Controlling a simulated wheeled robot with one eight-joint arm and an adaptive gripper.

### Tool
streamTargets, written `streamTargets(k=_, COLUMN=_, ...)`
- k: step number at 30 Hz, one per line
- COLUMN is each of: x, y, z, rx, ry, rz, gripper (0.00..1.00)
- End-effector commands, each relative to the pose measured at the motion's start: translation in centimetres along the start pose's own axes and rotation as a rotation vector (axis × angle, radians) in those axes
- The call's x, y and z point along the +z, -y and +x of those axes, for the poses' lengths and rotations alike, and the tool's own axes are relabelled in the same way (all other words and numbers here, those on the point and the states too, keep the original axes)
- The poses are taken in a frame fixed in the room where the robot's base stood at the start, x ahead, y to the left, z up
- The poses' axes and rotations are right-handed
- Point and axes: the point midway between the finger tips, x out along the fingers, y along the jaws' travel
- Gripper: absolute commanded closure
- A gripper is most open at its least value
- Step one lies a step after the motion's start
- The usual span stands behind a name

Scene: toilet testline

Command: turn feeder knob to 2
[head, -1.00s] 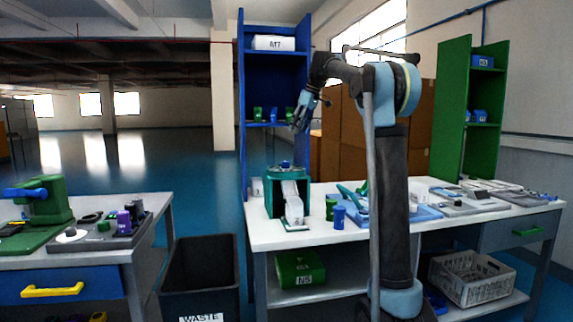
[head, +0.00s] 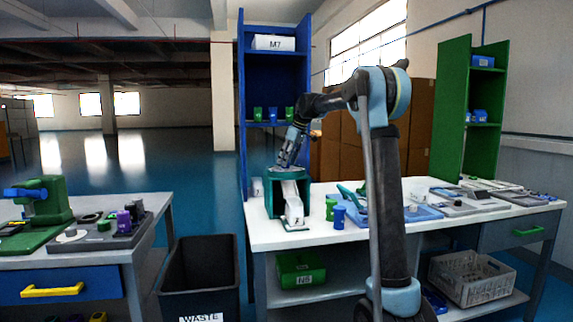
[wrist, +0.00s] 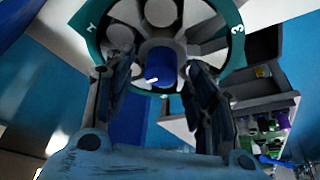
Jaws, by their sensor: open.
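The feeder (head: 272,190) is a teal housing with a white chute, near the left end of the white table. In the wrist view its top shows as a teal ring (wrist: 233,55) around grey round pockets. A "3" is on the ring's right side and a less clear mark on its left. The blue feeder knob (wrist: 163,58) is at the middle, with a white pointer line aimed left and slightly down in the picture. My gripper (head: 283,166) is open above the feeder. Its fingers (wrist: 158,68) appear either side of the knob; contact cannot be told.
Green and blue cups (head: 338,217) stand right of the feeder, before a blue tray (head: 425,213). A blue shelf (head: 243,100) rises behind the feeder. A black waste bin (head: 198,270) stands left of the table.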

Motion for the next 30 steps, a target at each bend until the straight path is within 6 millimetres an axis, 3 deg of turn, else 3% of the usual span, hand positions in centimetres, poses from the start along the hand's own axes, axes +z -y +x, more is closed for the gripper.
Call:
streamTargets(k=6, x=-0.01, y=0.00, z=1.15, rx=0.000, ry=0.000, rz=0.000, gripper=0.49)
streamTargets(k=14, x=-0.01, y=0.01, z=1.20, rx=0.000, ry=0.000, rz=0.000, gripper=0.49)
streamTargets(k=21, x=-0.01, y=0.00, z=1.20, rx=0.000, ry=0.000, rz=0.000, gripper=1.00)
streamTargets(k=30, x=0.55, y=-0.60, z=1.00, rx=0.010, ry=0.000, rz=0.024, gripper=1.00)
